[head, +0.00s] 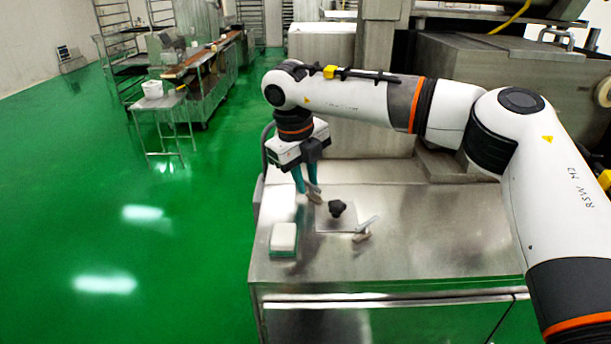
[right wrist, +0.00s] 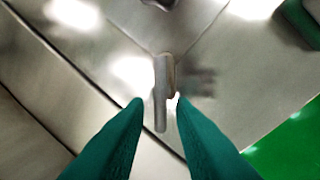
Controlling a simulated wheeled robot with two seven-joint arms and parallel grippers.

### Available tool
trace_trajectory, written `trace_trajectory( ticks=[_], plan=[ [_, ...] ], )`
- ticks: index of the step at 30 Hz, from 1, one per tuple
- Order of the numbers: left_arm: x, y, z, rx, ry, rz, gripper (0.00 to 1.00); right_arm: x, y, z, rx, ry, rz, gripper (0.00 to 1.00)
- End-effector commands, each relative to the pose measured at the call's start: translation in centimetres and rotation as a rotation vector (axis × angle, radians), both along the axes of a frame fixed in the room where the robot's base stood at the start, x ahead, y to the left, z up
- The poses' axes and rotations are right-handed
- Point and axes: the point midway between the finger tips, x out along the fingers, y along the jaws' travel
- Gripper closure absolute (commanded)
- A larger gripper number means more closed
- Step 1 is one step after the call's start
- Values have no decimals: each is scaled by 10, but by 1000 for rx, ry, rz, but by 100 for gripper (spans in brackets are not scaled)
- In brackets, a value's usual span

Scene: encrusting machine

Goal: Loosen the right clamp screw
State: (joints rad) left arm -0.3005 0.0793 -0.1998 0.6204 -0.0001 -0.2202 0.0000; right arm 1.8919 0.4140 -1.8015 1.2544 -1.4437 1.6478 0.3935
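My right gripper (head: 307,187) points down with teal fingers apart, over the far left part of a steel table. A small grey clamp screw handle (head: 314,196) is right at its fingertips in the head view. In the right wrist view the upright grey handle (right wrist: 161,95) shows ahead of and between the open fingertips (right wrist: 159,102); I cannot tell whether they touch it. A second clamp screw handle (head: 366,226) stands tilted at the near right of a square plate (head: 330,224). A black knob (head: 337,208) stands on this plate. My left gripper is not in view.
A white block on a green base (head: 284,238) lies at the table's near left. The steel table (head: 440,240) is clear on the right. A large machine housing (head: 500,60) stands behind, and green floor (head: 110,230) is open to the left.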

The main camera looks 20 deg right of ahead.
Motion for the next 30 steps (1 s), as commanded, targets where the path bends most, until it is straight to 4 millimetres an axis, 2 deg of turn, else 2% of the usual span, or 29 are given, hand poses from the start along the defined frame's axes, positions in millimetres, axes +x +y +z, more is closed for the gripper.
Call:
trace_trajectory(
  ticks=[1,3,4,17,23,30],
  plan=[
    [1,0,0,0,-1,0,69,0,0,0,0,0,0,86],
    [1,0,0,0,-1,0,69,0,0,0,0,0,0,98],
    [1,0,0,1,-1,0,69,0,0,0,0,0,0,100],
    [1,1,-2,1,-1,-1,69,-1,1,0,1,1,40,100],
    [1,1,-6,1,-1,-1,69,-2,1,-2,0,2,147,100],
    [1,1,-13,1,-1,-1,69,-4,3,-2,2,1,355,100]
  ],
)
